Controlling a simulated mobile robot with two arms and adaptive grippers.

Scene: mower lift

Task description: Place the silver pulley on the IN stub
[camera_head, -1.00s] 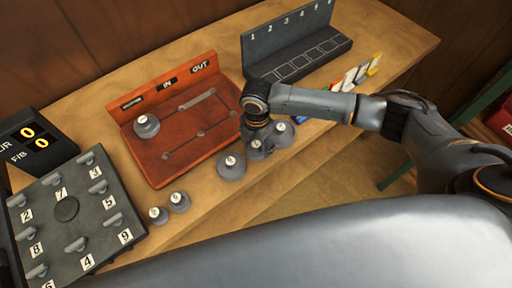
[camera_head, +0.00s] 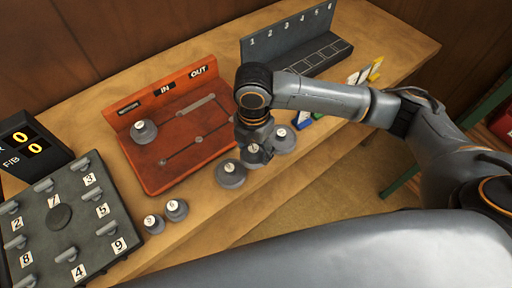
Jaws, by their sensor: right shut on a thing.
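My right gripper (camera_head: 254,146) is shut on a grey pulley (camera_head: 256,157) with a pale label on its hub. It is just right of the red board (camera_head: 150,182), over its right front corner. The gripper hides part of the pulley, and whether it is clear of the table is hard to tell. The board has an IN label (camera_head: 165,89) and an OUT label (camera_head: 198,71) on its back wall. Small stubs stand on its face; which one is the IN stub I cannot tell. A grey pulley (camera_head: 144,132) sits on the board's left part. My left gripper is out of view.
Loose grey pulleys stand close by: a large one (camera_head: 231,174), one to the right (camera_head: 284,142), and two small ones (camera_head: 153,224) (camera_head: 176,210) at the front edge. A numbered black panel (camera_head: 75,245) is at left, a slotted dark rack (camera_head: 300,65) behind.

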